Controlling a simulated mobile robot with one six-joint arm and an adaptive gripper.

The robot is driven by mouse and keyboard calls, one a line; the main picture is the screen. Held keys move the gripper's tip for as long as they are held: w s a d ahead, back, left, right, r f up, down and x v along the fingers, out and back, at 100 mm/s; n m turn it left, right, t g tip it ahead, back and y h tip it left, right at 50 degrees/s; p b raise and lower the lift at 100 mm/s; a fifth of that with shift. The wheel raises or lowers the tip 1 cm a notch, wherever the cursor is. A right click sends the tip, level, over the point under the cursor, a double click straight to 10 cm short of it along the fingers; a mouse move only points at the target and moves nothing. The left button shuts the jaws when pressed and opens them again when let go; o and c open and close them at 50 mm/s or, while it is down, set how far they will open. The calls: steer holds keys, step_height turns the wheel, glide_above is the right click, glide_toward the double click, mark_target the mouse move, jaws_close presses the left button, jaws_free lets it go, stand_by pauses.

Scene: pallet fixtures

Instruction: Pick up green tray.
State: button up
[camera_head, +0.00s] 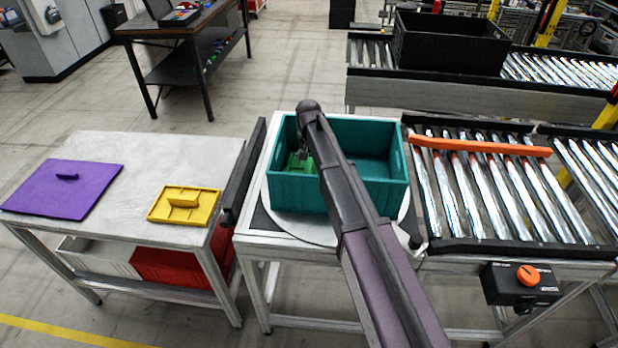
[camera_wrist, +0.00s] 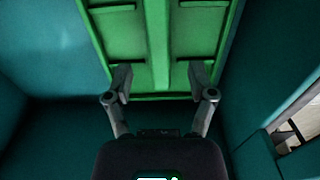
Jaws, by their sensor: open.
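The green tray (camera_head: 296,163) lies inside the teal bin (camera_head: 294,193), toward its left side, partly hidden by my arm in the head view. In the wrist view the green tray (camera_wrist: 125,45) fills the upper middle, with a raised rib running down its centre. My gripper (camera_wrist: 161,78) is open over the near end of the tray, with one finger on each side of the rib and a gap to it on both sides. I cannot tell whether the fingertips touch the tray. In the head view my gripper is mostly hidden behind the arm.
The bin's walls surround my gripper closely. A grey table (camera_head: 150,150) on the left holds a purple lid-like tray (camera_head: 62,190) and a yellow tray (camera_head: 185,205). A roller conveyor (camera_head: 490,195) with an orange bar (camera_head: 480,146) is on the right. A black crate (camera_head: 448,42) stands behind.

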mark_target(308, 168)
steer(key=shift+s+f+b, duration=0.1)
steer(key=shift+f+b, duration=2.15)
steer(key=shift+f, duration=0.2)
jaws_close()
